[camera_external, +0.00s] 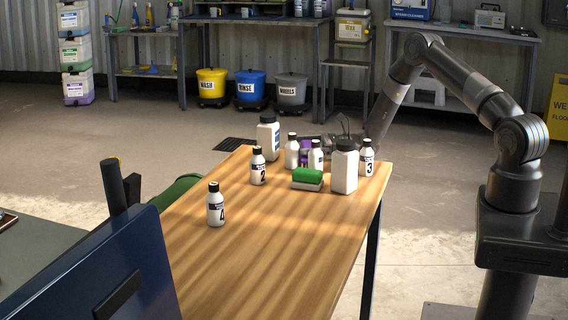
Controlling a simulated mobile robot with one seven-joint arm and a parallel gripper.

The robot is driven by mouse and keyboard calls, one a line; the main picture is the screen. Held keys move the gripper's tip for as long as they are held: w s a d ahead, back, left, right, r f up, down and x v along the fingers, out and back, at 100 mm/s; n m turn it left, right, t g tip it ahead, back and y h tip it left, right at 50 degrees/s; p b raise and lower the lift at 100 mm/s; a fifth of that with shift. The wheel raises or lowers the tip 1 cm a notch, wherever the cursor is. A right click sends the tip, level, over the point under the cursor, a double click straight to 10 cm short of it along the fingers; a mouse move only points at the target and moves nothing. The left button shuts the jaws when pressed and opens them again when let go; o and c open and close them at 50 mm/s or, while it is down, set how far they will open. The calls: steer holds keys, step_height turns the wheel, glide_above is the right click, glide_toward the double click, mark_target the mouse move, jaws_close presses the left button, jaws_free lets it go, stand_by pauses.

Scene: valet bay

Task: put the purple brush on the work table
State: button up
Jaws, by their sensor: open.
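A purple thing (304,153), perhaps the purple brush, shows among the bottles at the far end of the wooden table (238,255). Bottles stand close around it and hide much of its shape. My arm reaches in from the right, and my gripper (322,140) is low at the table's far end, behind the bottles. It is open. Its fingertips are mostly hidden, so I cannot tell whether they touch or surround the purple thing.
Two large white bottles (344,168) (268,136) and several small numbered bottles (215,205) crowd the far end. A green-topped sponge or brush (307,178) lies among them. The table's near half is clear. A dark blue panel (105,270) stands at the front left.

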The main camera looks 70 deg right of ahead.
steer(key=shift+r, duration=0.15)
steer(key=v, duration=1.2)
steer(key=w+a+r+n+g+y, duration=0.1)
steer(key=a+r+n+g+y, duration=0.5)
steer(key=a+r+n, duration=0.75)
steer(key=s+a+r+n+g+h, duration=0.25)
steer(key=s+a+r+g, duration=0.2)
steer(key=a, duration=0.35)
steer(key=s+a+r+n+g+h, duration=0.1)
steer(key=s+a+r+n+g, duration=0.2)
steer(key=s+a+r, duration=0.4)
steer(key=s+a+r+n+t+h, duration=0.1)
steer(key=s+a+r+n+h, duration=0.1)
steer(key=s+n, duration=0.4)
steer(key=s+a+r+n+t+h, duration=0.1)
steer(key=s+r+n+h, duration=0.3)
steer(key=s, duration=1)
steer(key=n+h, duration=0.2)
steer(key=h, duration=0.1)
steer(key=shift+a+r+n, duration=0.15)
steer(key=shift+a+n, duration=0.15)
steer(key=shift+a, duration=0.1)
